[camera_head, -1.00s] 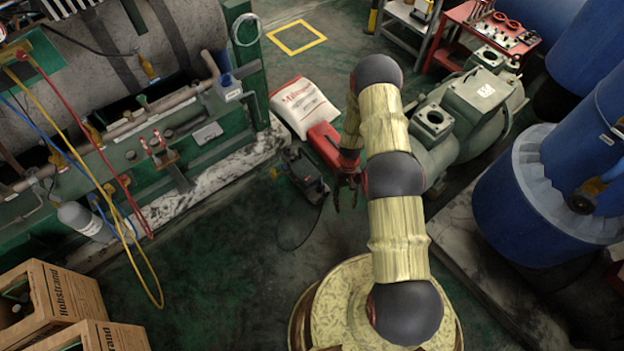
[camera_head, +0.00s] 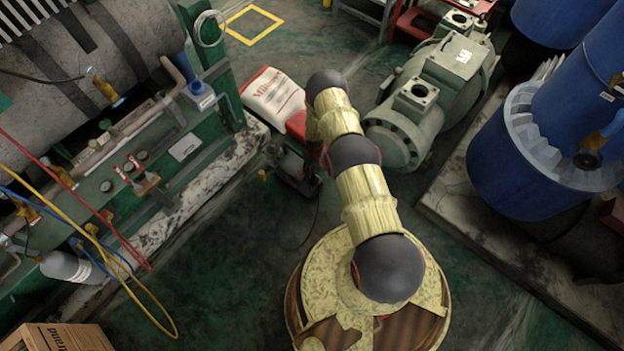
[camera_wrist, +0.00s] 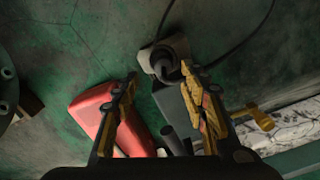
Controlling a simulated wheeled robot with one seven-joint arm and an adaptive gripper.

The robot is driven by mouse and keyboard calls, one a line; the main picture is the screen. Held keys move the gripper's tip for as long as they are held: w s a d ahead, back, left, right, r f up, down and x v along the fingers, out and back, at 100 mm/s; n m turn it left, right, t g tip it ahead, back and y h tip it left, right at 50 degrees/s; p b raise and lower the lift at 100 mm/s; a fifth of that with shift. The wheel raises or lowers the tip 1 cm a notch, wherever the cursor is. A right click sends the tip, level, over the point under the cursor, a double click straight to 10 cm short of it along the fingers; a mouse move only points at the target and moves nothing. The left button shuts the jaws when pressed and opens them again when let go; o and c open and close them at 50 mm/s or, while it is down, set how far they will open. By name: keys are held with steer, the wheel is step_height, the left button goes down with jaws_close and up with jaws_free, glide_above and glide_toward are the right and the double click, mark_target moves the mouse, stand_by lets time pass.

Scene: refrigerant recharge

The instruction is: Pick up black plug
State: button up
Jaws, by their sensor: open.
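In the wrist view, a dark rounded piece (camera_wrist: 163,66), which looks like the black plug, sits at a pale grey housing. A thin black cable (camera_wrist: 235,45) curves near it. My gripper (camera_wrist: 158,74) is open, with its two yellow-and-black fingers either side of the view's middle. The dark piece shows between and just beyond the fingertips; I cannot tell its distance or any contact.
In the wrist view, a red body (camera_wrist: 92,108) lies behind the left finger. A green motor unit (camera_head: 432,90) stands right, and a green-framed tank with hoses (camera_head: 110,140) left.

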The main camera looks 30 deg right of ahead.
mark_target(313, 176)
steer(key=f+b, duration=0.1)
steer(key=f, duration=0.1)
steer(key=f+b, duration=0.1)
steer(key=f, duration=0.1)
steer(key=f+b, duration=0.1)
steer(key=f, duration=0.1)
steer(key=shift+s+a+f, duration=0.1)
steer(key=shift+a+f, duration=0.1)
steer(key=shift+a, duration=0.05)
steer(key=shift+c, duration=0.8)
jaws_close()
steer(key=shift+r, duration=0.1)
